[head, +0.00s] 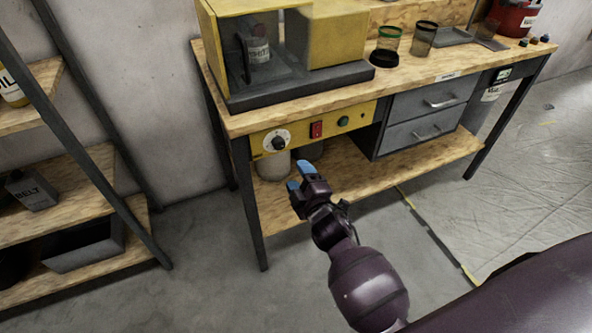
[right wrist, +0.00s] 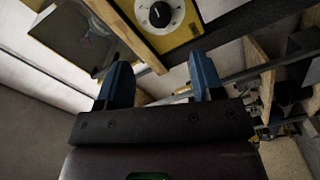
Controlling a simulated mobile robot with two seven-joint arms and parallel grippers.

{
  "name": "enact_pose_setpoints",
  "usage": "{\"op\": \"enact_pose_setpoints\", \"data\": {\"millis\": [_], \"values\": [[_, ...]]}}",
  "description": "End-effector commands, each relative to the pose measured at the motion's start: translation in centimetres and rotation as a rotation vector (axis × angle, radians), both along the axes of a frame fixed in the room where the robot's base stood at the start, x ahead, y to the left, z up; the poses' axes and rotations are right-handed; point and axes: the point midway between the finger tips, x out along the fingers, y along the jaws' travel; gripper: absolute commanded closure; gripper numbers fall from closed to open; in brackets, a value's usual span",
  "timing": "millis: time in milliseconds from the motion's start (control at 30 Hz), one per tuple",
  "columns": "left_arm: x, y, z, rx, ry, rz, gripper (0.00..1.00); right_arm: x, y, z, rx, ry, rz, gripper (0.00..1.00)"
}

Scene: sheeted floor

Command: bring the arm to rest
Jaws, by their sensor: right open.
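My right gripper (head: 300,176) is raised in front of the workbench, below the level of its top and near the yellow control panel. Its two blue fingertips are apart with nothing between them. In the right wrist view the open fingers (right wrist: 162,85) point toward the underside of the bench, with the panel's dial (right wrist: 159,14) just beyond them. My purple right arm comes in from the lower right of the head view. My left gripper is not in view.
The wooden workbench (head: 410,88) carries a yellow machine (head: 325,35), jars and a red container (head: 512,16). Its panel has a dial (head: 278,142) and a red switch (head: 316,129). Grey drawers (head: 425,114) hang at right. A shelf rack (head: 75,180) stands left. Floor between is clear.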

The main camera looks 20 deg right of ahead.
Motion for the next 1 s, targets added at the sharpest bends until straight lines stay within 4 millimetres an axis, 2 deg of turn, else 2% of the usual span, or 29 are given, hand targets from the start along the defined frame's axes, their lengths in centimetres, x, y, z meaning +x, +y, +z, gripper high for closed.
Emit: {"op": "enact_pose_setpoints", "data": {"millis": [533, 667, 767, 867, 1000], "values": [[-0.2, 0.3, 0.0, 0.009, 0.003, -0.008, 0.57, -0.1, 0.0, 0.0, 0.002, 0.000, 0.000, 0.39], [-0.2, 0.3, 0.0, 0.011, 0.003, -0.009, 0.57, -0.1, -0.1, -0.2, 0.050, 0.012, -0.006, 0.39], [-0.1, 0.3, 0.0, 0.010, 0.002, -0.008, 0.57, -0.1, -0.4, -0.2, 0.162, 0.037, -0.025, 0.39], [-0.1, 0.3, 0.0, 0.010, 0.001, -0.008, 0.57, -0.1, -0.5, 0.5, 0.322, 0.055, -0.042, 0.39], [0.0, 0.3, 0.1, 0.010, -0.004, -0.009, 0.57, -1.6, -1.3, 0.5, 0.554, 0.111, -0.074, 0.39]]}}
